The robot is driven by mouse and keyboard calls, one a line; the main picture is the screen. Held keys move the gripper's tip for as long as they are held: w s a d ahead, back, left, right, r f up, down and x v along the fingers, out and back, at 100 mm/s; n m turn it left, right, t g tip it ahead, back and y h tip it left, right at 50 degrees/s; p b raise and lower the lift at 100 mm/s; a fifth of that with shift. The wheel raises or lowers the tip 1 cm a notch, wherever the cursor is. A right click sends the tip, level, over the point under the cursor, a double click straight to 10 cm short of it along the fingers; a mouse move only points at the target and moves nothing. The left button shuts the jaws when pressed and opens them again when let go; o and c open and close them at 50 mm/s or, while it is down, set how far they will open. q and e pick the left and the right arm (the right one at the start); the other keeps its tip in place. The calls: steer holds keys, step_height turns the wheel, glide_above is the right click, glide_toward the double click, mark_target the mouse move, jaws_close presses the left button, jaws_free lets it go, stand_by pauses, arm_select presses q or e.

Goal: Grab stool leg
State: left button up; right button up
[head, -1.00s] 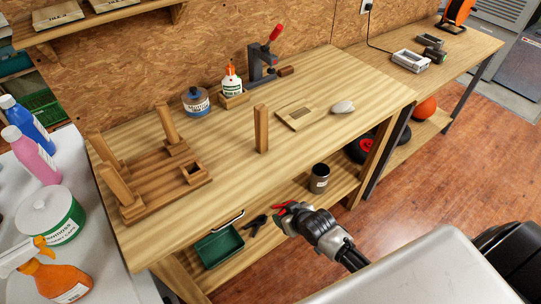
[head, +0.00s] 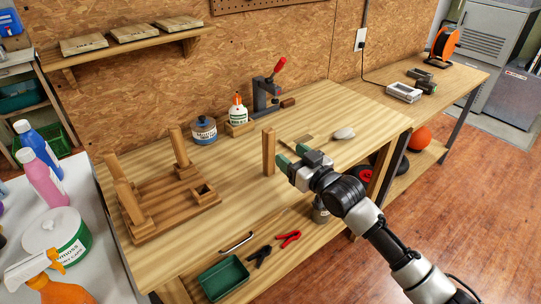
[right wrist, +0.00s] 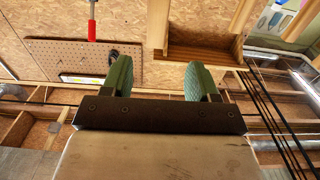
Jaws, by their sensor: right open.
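The loose stool leg (head: 269,151), a square wooden post, stands upright on the workbench. My right gripper (head: 292,157) is open and empty, just right of the leg, its green-padded fingers pointing towards it. In the right wrist view, which looks upside down, the leg (right wrist: 158,24) shows beyond and between the two open fingers (right wrist: 160,80); it seems apart from them. The stool seat (head: 160,208) lies at the bench's left, with three legs standing in it and an empty square socket (head: 204,192) at its near right corner. My left gripper is not in view.
A green tray (head: 223,278) is on the lower shelf. The bench front is clear.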

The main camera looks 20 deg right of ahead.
mark_target(272, 138)
steer(key=x, duration=0.5)
steer(key=shift+w+d, duration=0.1)
steer(key=shift+w+r+p, duration=0.15)
steer(key=shift+w+p, duration=0.25)
steer(key=shift+w, duration=0.15)
steer(key=x, duration=0.4)
steer(key=shift+w+p, duration=0.2)
steer(key=shift+p, duration=0.1)
steer(key=shift+s, duration=0.1)
jaws_close()
